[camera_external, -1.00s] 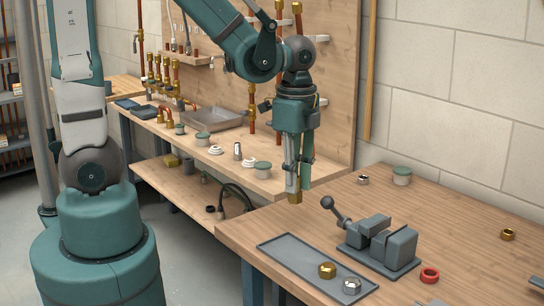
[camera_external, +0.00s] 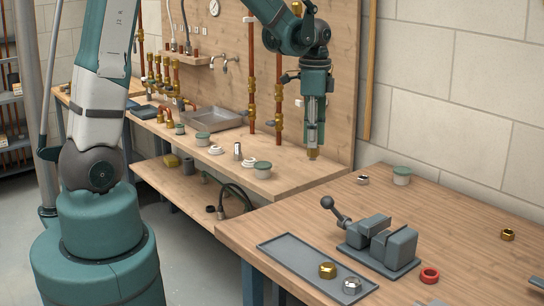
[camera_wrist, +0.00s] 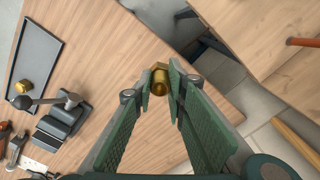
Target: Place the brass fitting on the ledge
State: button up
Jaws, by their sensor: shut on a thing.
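My gripper (camera_external: 313,145) points down, shut on a brass fitting (camera_external: 313,155). In the wrist view the fitting (camera_wrist: 160,84) sits between the fingertips, its hollow round end facing the camera. In the external view it hangs in front of the back bench and wooden backboard, near the bench's right end; its exact height above the surfaces is hard to tell. A small wooden ledge (camera_external: 184,60) juts from the backboard at upper left, well away from my gripper, with fittings on it.
Upright copper pipes (camera_external: 279,92) stand along the backboard. The back bench bears a metal pan (camera_external: 213,119) and several small parts.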

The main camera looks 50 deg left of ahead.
jog(key=w+a+f+n, duration=0.1)
jog(key=w+a, duration=0.3)
jog(key=a, duration=0.5)
jog(key=w+a+n, duration=0.2)
jog(key=w+a, duration=0.2)
jog(key=a, duration=0.5)
jog(key=w+a+f+n, duration=0.1)
jog(key=w+a, duration=0.3)
jog(key=a, duration=0.4)
jog(key=a+f+n, duration=0.1)
jog(key=a+f, duration=0.1)
jog(key=a, duration=1.3)
jog(key=s+a+f+n, duration=0.1)
jog(key=a+f+n, duration=0.1)
jog(key=a, duration=1.3)
jog(key=shift+f, duration=0.5)
jog(key=shift+f+b, duration=0.35)
jog(key=shift+f, duration=2.8)
jog(key=shift+f, duration=0.1)
jog(key=shift+f, duration=1.75)
